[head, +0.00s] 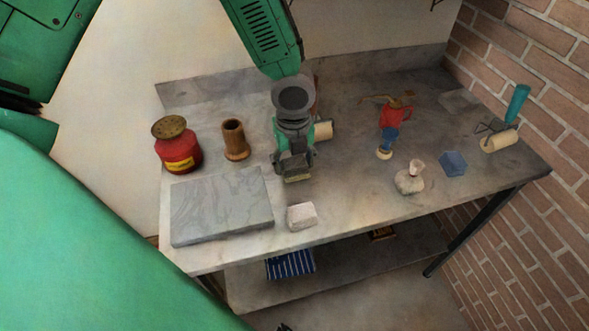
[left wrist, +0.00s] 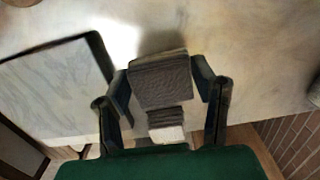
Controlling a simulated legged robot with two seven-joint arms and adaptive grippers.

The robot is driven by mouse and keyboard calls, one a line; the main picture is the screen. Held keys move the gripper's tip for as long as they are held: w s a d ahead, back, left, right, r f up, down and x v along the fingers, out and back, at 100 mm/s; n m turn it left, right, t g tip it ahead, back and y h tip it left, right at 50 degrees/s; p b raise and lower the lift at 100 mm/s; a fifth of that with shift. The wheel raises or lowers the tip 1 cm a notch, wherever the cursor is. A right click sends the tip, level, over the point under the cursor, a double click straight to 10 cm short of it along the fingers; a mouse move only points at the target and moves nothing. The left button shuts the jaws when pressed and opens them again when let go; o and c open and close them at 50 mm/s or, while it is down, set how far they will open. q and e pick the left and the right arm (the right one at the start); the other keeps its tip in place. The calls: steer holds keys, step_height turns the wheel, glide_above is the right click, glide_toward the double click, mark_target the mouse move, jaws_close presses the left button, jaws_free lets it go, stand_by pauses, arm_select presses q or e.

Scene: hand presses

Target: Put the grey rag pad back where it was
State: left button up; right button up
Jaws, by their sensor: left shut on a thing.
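My left gripper (head: 295,165) reaches in from the top of the head view and points down over the middle of the table. It is shut on the grey rag pad, a dark grey block that shows between the two fingers in the left wrist view (left wrist: 162,82). In the head view only a small edge of the pad (head: 298,178) shows below the fingers. I cannot tell whether the pad touches the table. A pale block (head: 301,216) lies on the table just in front of the gripper, and it also shows in the left wrist view (left wrist: 167,134).
A grey stone slab (head: 222,205) lies to the left on the table (head: 360,205). Behind it stand a red can (head: 178,150) and a wooden cup (head: 235,140). To the right are a red and blue figure (head: 393,122), a cloth bundle (head: 410,181), a blue hexagon (head: 453,163) and a roller (head: 499,141).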

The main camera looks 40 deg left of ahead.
mark_target(287, 168)
arm_select(q)
steer(key=f, duration=0.2)
steer(key=shift+a+f, duration=0.3)
steer(key=shift+a, duration=0.05)
steer(key=shift+a+f, duration=0.15)
steer(key=shift+a, duration=0.3)
steer(key=o, duration=1.1)
steer(key=shift+a, duration=0.1)
steer(key=shift+d+r, duration=0.25)
steer(key=shift+d, duration=0.35)
steer(key=shift+d+r, duration=0.1)
steer(key=shift+r, duration=0.2)
steer(key=r, duration=0.3)
steer(key=r+p, duration=0.1)
steer(key=r, duration=0.6)
steer(key=shift+s+a+r, duration=0.1)
steer(key=shift+s+a, duration=0.15)
steer(key=shift+a, duration=0.15)
steer(key=shift+d+r, duration=0.15)
steer(key=shift+r, duration=0.15)
steer(key=shift+d+r, duration=0.2)
steer(key=shift+d, duration=0.05)
arm_select(e)
steer(key=shift+a+r, duration=0.3)
steer(key=shift+r, duration=0.4)
